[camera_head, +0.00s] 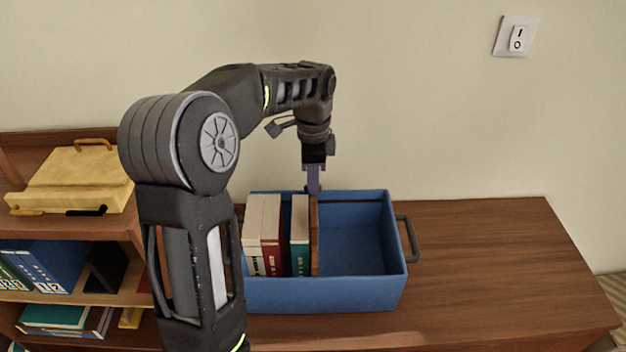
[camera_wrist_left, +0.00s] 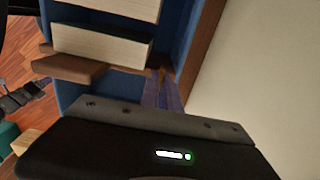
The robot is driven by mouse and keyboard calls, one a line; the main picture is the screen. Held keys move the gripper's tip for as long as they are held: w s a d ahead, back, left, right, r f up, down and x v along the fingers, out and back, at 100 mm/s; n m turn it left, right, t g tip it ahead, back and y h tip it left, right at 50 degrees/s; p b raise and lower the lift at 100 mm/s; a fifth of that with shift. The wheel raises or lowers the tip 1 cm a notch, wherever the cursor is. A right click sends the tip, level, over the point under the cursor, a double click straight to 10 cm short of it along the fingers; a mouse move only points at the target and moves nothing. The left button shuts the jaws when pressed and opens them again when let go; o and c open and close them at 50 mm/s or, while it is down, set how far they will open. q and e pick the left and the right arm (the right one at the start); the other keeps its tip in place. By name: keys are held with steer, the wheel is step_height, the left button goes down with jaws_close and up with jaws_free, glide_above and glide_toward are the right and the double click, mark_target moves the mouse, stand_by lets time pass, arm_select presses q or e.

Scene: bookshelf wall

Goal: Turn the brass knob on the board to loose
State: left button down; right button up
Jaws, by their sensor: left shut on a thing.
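A brown upright board (camera_head: 314,236) stands in the blue crate (camera_head: 335,294), on the right of the books. In the left wrist view the board (camera_wrist_left: 85,67) lies beside a book's pale pages. My left gripper (camera_head: 313,188) points down at the board's far end, by the crate's back wall. Its purple fingers (camera_wrist_left: 163,92) are shut on a small brass-coloured piece, the knob (camera_wrist_left: 162,75), mostly hidden between them. I cannot read the knob's setting. My right gripper is in neither view.
Several books (camera_head: 271,232) stand in the crate's left part; its right part is empty. The crate has a dark handle (camera_head: 412,238) on its right. The wooden top (camera_head: 490,260) is clear to the right.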

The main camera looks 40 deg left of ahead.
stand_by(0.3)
arm_select(q)
steer(key=c, duration=1.9)
jaws_free()
step_height(320, 180, up, 8)
steer(key=shift+f, duration=0.1)
